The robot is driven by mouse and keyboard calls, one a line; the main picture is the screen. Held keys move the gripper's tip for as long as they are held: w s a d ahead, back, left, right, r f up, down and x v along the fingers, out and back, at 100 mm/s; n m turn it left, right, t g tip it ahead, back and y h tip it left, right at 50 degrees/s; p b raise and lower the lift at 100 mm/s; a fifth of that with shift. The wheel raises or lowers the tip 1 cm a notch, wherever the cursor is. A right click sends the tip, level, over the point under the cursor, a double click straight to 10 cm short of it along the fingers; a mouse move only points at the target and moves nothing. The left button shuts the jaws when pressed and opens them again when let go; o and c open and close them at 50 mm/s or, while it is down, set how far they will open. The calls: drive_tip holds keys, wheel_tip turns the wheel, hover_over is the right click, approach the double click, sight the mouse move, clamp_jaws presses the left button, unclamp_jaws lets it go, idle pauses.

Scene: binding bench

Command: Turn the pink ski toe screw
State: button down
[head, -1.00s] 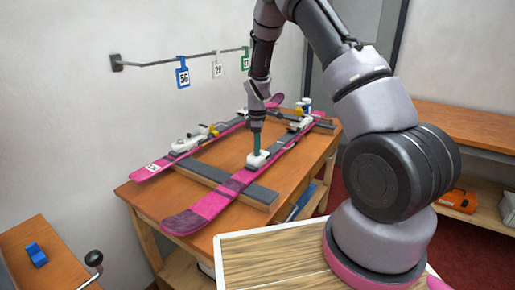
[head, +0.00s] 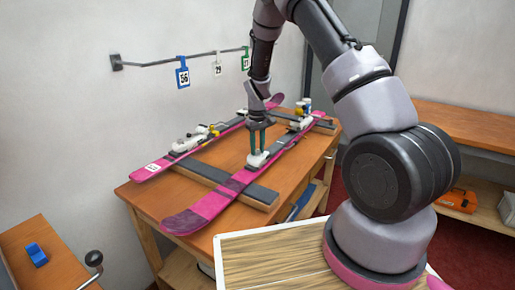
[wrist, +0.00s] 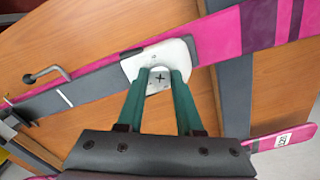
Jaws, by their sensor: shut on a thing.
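Two pink skis lie along the bench, the near ski (head: 207,208) and the far ski (head: 150,170). A white toe piece (head: 258,160) sits on the near ski, and it also shows in the wrist view (wrist: 143,64). Its toe screw (wrist: 159,77) has a round pale head with a dark cross slot. My gripper (head: 257,151) points down at the toe piece. Its two green fingers (wrist: 159,84) stand on either side of the screw head and are shut on it. The exact contact at the fingertips is hard to see.
Grey support bars (head: 262,193) lie across the wooden bench (head: 150,203) under the skis. In the wrist view a bent metal rod (wrist: 45,74) lies beside the ski. Number tags (head: 182,77) hang from a wall rail. A blue object (head: 36,254) rests on a side table.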

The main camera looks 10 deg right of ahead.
sight(258, 150)
drive_tip(key=m, duration=1.2)
drive_tip(key=shift+m, duration=0.4)
idle(0.3)
drive_tip(key=c, duration=0.6)
unclamp_jaws()
drive_tip(key=shift+o, duration=0.2)
drive_tip(key=shift+r, duration=0.1)
wheel_tip(258, 150, up, 11)
